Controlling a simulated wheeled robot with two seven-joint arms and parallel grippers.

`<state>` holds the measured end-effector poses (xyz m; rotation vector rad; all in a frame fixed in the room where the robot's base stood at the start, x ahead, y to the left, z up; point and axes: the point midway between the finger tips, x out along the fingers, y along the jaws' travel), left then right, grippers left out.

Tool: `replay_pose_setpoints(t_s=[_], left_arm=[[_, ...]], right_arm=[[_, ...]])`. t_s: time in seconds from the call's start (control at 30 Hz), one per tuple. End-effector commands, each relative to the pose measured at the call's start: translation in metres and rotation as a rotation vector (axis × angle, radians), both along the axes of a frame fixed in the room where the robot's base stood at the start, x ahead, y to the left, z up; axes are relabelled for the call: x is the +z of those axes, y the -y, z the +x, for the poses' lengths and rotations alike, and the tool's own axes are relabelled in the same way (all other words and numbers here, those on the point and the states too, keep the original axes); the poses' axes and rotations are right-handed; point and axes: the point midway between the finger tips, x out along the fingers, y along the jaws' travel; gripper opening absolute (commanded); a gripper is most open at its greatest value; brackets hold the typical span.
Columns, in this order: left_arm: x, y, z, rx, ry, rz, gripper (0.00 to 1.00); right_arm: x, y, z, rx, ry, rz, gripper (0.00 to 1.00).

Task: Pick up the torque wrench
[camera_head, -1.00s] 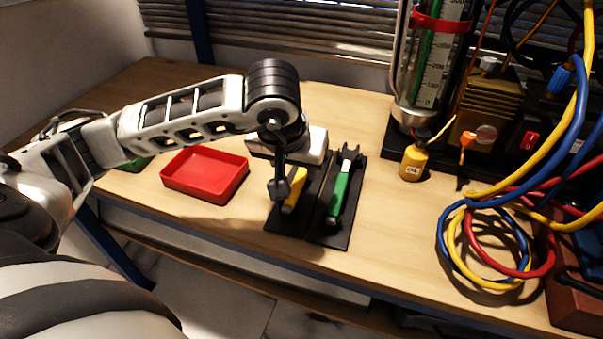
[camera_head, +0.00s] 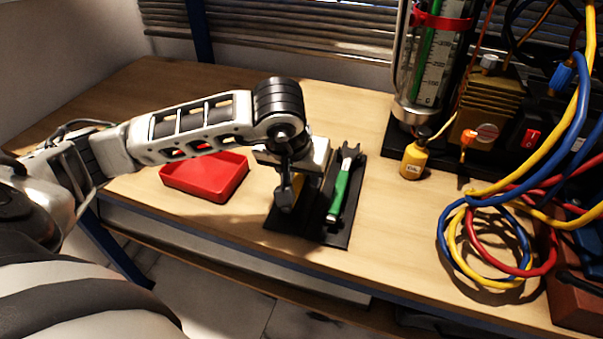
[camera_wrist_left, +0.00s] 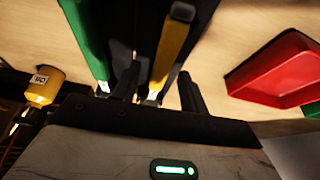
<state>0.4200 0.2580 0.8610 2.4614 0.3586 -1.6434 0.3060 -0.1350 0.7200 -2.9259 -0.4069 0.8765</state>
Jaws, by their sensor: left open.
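Two tools lie side by side on black holders (camera_head: 330,238). One has a green handle (camera_head: 340,192) and a dark forked head. The other has a yellow handle (camera_wrist_left: 174,45), mostly hidden behind my left gripper in the head view. I cannot tell for certain which is the torque wrench. My left gripper (camera_head: 286,196) is open over the yellow-handled tool. In the left wrist view its two fingers (camera_wrist_left: 158,92) stand on either side of that tool's silver part, not visibly closed on it. My right gripper is not in view.
A red tray (camera_head: 205,177) sits left of the holders. A small yellow bottle (camera_head: 414,160) stands to the right, before the gauge rig (camera_head: 437,60). Coiled blue, yellow and red hoses (camera_head: 485,240) lie at the right. Bare wood lies between the holders and hoses.

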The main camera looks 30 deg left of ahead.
Motion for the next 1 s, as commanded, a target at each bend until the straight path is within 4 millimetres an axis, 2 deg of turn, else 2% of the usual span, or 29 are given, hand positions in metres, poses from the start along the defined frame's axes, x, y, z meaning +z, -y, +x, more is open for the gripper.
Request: replay_pose_setpoints(t_s=[0.57,0.7,0.73,1.0], left_arm=[[-0.0024,-0.0001,-0.0003,0.0,-0.001,0.0,0.44],[-0.0025,-0.0001,-0.0002,0.0,-0.001,0.0,0.05],[-0.0025,-0.0001,-0.0002,0.0,-0.001,0.0,0.0],[-0.0018,-0.0002,0.0001,0.001,0.001,0.0,0.0]], right_arm=[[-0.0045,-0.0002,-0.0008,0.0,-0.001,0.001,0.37],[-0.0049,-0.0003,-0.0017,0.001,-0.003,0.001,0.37],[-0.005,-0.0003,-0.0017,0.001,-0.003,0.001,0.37],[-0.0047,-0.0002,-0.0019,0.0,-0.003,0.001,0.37]])
